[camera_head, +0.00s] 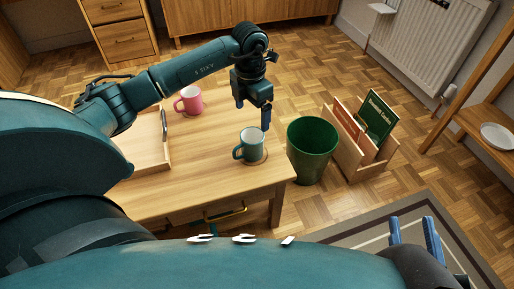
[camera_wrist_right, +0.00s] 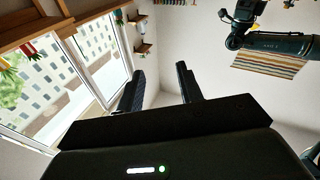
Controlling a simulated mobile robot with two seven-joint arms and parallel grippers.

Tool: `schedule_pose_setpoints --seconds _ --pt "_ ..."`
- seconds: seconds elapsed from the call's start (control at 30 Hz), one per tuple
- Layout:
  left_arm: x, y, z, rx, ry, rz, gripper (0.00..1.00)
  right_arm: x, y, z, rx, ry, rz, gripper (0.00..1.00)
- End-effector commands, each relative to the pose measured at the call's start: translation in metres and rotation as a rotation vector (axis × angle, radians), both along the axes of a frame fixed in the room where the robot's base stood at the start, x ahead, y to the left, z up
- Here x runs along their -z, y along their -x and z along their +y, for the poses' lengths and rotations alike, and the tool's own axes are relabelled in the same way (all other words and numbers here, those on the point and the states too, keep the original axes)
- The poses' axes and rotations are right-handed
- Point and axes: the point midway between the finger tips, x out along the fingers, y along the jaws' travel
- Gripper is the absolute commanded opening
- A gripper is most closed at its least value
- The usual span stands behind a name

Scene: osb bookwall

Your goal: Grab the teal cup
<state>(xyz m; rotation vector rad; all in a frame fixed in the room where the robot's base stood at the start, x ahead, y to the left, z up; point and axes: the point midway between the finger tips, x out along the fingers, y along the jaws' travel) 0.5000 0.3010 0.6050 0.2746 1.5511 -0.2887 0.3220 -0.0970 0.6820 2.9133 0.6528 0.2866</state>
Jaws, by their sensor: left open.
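The teal cup (camera_head: 251,144) stands upright on a round coaster (camera_head: 263,159) near the right front corner of the wooden table (camera_head: 205,165). Its handle points left and its inside is pale. My left gripper (camera_head: 253,114) is open just behind and above the cup, with its fingers pointing down. One finger shows close behind the rim; I cannot tell whether it touches. My right gripper (camera_head: 414,232) is away from the table at the lower right, over the rug. In the right wrist view its fingers (camera_wrist_right: 158,88) are apart with nothing between them.
A pink cup (camera_head: 189,101) and a wooden tray (camera_head: 150,152) are on the table. A green bin (camera_head: 312,148) stands just right of the table. Beside it is a wooden crate (camera_head: 362,163) with books. A stool (camera_head: 480,120) holds a white bowl (camera_head: 497,136).

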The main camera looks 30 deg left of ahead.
Motion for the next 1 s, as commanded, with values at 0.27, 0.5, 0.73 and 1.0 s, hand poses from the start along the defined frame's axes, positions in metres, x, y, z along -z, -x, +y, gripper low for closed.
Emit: schedule_pose_setpoints --seconds 0.27,0.5,0.73,1.0 --pt "0.04 0.001 0.003 -0.003 -0.012 0.006 0.89 0.003 -0.001 0.002 -0.012 -0.034 -0.005 0.36" --pt "0.076 0.0 0.002 -0.002 -0.009 0.002 0.89 0.001 -0.002 0.005 -0.026 -0.073 -0.009 0.36" --pt "0.097 0.003 0.004 -0.002 -0.01 0.003 0.89 0.006 -0.002 0.006 -0.035 -0.096 -0.003 0.36" --pt "0.13 0.004 0.005 -0.001 -0.008 0.001 0.89 0.005 -0.001 0.009 -0.054 -0.147 0.001 0.36"
